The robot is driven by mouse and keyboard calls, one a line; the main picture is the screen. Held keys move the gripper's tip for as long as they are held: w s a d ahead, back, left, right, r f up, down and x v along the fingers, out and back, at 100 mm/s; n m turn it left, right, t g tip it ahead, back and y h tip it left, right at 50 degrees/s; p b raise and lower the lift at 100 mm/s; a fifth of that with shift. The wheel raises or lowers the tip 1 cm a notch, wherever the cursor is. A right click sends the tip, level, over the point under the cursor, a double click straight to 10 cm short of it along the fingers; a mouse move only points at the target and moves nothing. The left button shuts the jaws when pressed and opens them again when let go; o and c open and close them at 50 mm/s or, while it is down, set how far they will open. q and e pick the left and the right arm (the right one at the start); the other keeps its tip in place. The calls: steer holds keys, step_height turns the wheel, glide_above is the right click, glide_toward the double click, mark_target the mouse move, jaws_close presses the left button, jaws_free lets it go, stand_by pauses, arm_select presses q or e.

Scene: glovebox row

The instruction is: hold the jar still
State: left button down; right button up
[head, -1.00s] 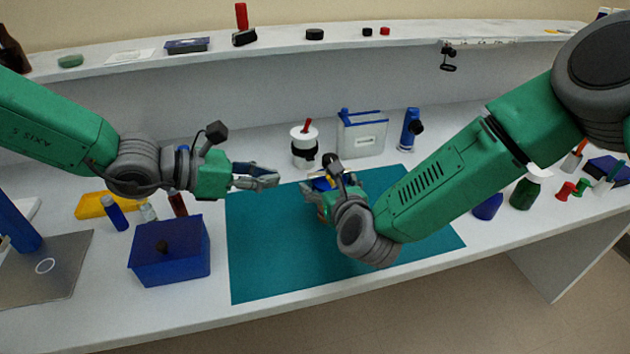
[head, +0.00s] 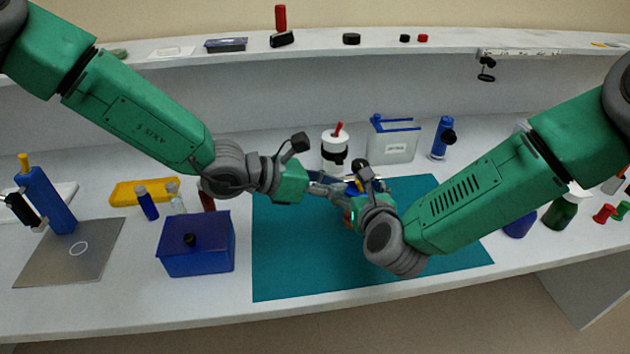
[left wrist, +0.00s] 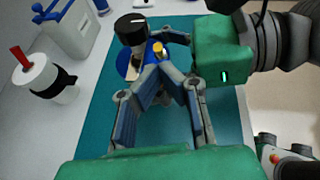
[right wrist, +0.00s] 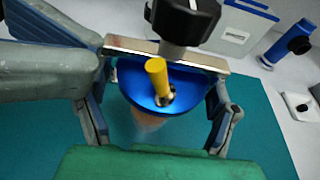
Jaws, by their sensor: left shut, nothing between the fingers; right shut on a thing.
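The jar appears to be the piece with a blue top (right wrist: 190,95), a yellow peg (right wrist: 157,78) and a blurred reddish body. My right gripper (right wrist: 158,98) is shut on it, one finger on each side; in the head view my arm and gripper (head: 352,207) hide most of it. The blue top also shows in the left wrist view (left wrist: 126,64). My left gripper (left wrist: 152,74) is shut and empty, fingertips together, close beside the jar. In the head view it (head: 335,190) points right at it. I cannot tell if it touches.
A black knob (right wrist: 185,20) and a metal bar (right wrist: 130,45) sit by the jar's top. A teal mat (head: 300,260) lies below. Behind stand a white canister (head: 334,150), a white-and-blue container (head: 393,145) and a blue bottle (head: 441,138). A blue box (head: 197,250) is left.

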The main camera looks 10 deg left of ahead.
mark_target(358, 191)
arm_select(q)
steer(key=shift+x, duration=1)
steer(key=shift+d+r+g+y, duration=0.2)
steer(key=shift+g+y, duration=0.2)
steer(key=shift+y, duration=0.4)
steer(key=y, duration=0.2)
steer(key=g+y, duration=0.1)
steer(key=y, duration=0.1)
steer(key=shift+w+d+r+m, duration=0.25)
steer(key=shift+d+r+m, duration=0.05)
steer(key=shift+r+g+y, duration=0.15)
steer(key=shift+g+y, duration=0.25)
steer(key=shift+y, duration=0.4)
steer(key=shift+r, duration=0.1)
steer(key=shift+r, duration=0.7)
